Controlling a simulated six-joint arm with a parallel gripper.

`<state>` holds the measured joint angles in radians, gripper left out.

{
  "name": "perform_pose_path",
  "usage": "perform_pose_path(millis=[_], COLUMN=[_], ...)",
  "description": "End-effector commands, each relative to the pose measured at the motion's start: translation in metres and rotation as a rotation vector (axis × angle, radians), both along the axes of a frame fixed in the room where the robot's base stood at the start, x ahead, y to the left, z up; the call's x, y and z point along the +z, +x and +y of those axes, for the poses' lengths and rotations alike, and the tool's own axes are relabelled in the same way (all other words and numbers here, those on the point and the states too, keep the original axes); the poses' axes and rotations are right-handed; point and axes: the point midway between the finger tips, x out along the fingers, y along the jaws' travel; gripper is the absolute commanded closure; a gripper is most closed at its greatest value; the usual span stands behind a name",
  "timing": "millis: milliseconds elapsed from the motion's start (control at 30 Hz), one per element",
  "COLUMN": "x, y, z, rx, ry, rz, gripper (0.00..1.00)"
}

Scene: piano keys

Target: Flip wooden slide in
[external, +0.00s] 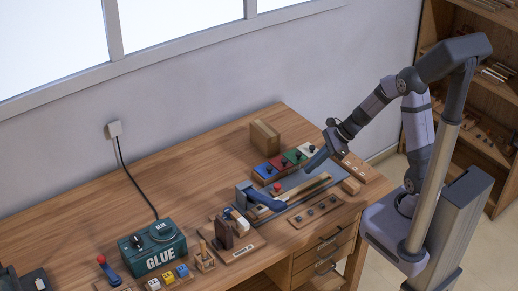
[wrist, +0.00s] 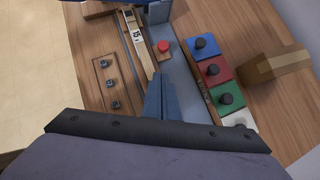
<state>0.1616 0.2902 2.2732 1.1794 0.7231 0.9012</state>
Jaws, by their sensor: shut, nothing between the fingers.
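A light wooden slide (external: 305,189) lies along a grey base plate near the front right of the workbench. In the wrist view the wooden slide (wrist: 147,62) runs up the left of my fingers and carries a small label with dark marks. My gripper (external: 313,164) hangs above the plate at its right end, apart from the slide. Its blue fingers (wrist: 160,85) are closed together and hold nothing. I cannot tell from these frames how far the slide sits in the plate.
A blue lever-like part (external: 262,197) stands at the plate's left end. A red button (wrist: 163,46) lies beside the slide. Blue, red, green and white knobbed blocks (wrist: 215,72) line the far side, with a wooden block (external: 265,138) behind. A knobbed wooden strip (external: 316,211) lies in front.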

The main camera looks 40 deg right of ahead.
Motion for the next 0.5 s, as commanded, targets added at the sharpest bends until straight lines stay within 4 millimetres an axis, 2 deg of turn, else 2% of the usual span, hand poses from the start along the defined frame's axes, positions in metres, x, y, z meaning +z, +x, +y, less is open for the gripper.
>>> perform_pose_path(millis=[33,200,500], x=[0.008,0.022,0.029], y=[-0.002,-0.008,-0.012], z=[-0.006,-0.016,-0.021], rx=[-0.003,-0.001,-0.001], ry=[0.000,0.000,0.000], rz=[-0.002,0.000,0.002], gripper=[1.00,1.00,1.00])
